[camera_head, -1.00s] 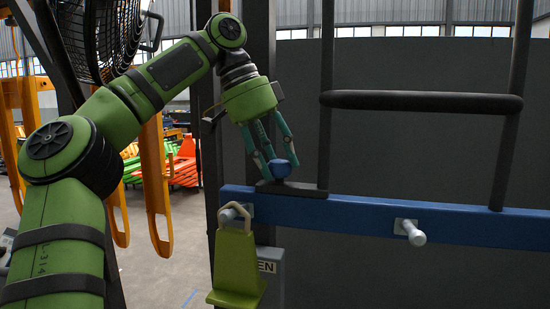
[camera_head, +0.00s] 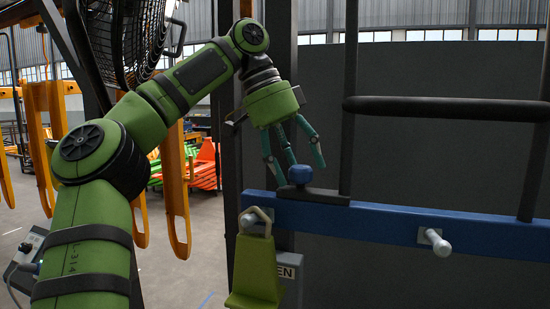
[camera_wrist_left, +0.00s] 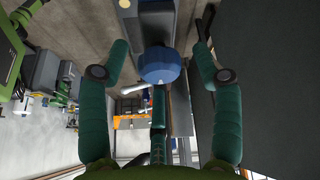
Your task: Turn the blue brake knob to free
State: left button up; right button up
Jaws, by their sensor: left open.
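The blue brake knob (camera_head: 300,174) sits on a dark plate on top of the blue rail (camera_head: 380,222) in the head view. In the left wrist view the knob (camera_wrist_left: 160,65) shows near the middle, between and beyond my spread fingers. My left gripper (camera_head: 297,160) has green-teal fingers, is open, and hangs just above and around the knob. I cannot tell whether a finger touches it. My right gripper is not in view. No marking for free can be read.
A green bag-like piece (camera_head: 256,265) hangs from a peg on the rail. A second metal peg (camera_head: 435,242) sticks out farther right. A dark horizontal bar (camera_head: 450,108) crosses between uprights above the rail. A black fan (camera_head: 120,40) stands at upper left.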

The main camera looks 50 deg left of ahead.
aim_at(297, 167)
pick_arm(q)
jog(key=shift+a+r, duration=0.1)
jog(key=shift+r, duration=0.25)
jog(key=shift+v, duration=1.2)
jog(key=s+a, duration=0.1)
jog(key=a, duration=0.1)
jog(key=s+a, duration=0.4)
jog(key=shift+a+f, duration=0.15)
jog(key=shift+f, duration=0.05)
jog(key=shift+s+a, duration=0.6)
jog(key=shift+a, duration=0.2)
jog(key=shift+s+a, duration=0.6)
jog(key=shift+a, duration=0.15)
